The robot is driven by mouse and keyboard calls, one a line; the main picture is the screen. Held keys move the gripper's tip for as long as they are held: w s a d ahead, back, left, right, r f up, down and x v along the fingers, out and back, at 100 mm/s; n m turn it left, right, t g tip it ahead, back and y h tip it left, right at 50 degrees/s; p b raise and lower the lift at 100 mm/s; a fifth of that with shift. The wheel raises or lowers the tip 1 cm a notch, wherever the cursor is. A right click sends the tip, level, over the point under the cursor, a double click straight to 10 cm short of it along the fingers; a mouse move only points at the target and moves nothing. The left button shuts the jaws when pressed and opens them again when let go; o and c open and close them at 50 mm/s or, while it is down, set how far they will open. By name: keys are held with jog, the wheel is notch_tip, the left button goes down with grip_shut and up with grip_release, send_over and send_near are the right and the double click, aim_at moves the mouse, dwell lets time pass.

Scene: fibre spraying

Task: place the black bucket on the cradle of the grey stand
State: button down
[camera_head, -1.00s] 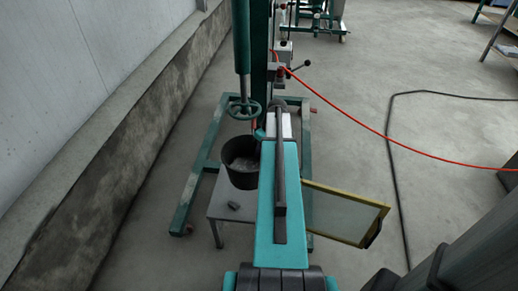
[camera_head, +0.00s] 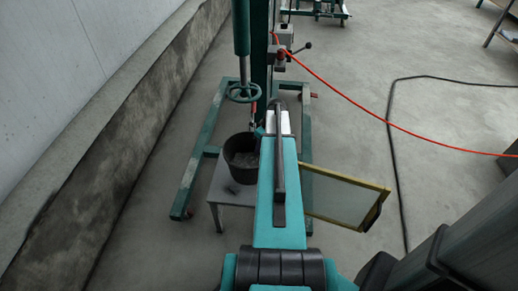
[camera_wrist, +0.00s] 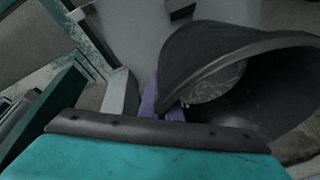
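The black bucket (camera_head: 242,165) has pale material inside. It overlaps the small grey stand (camera_head: 222,194) in the head view; whether it touches the stand is unclear. In the wrist view the bucket (camera_wrist: 245,85) lies tilted at right, its mouth facing the camera. My gripper (camera_wrist: 160,103) appears shut on the bucket's near rim, with a purple finger against it; the other finger is mostly hidden. In the head view my teal arm hides the gripper. No distinct cradle can be made out.
A green wheeled frame (camera_head: 198,160) with a handwheel (camera_head: 244,93) surrounds the stand. A yellow-edged panel (camera_head: 345,200) is at right. A red hose (camera_head: 350,95) and black cable (camera_head: 397,170) cross the right. A wall stands left.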

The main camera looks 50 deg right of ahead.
aim_at(257, 158)
jog(key=shift+f, duration=1.85)
jog(key=shift+f, duration=0.1)
jog(key=c, duration=2)
grip_release()
jog(key=v, duration=1.2)
jog(key=shift+p, duration=0.35)
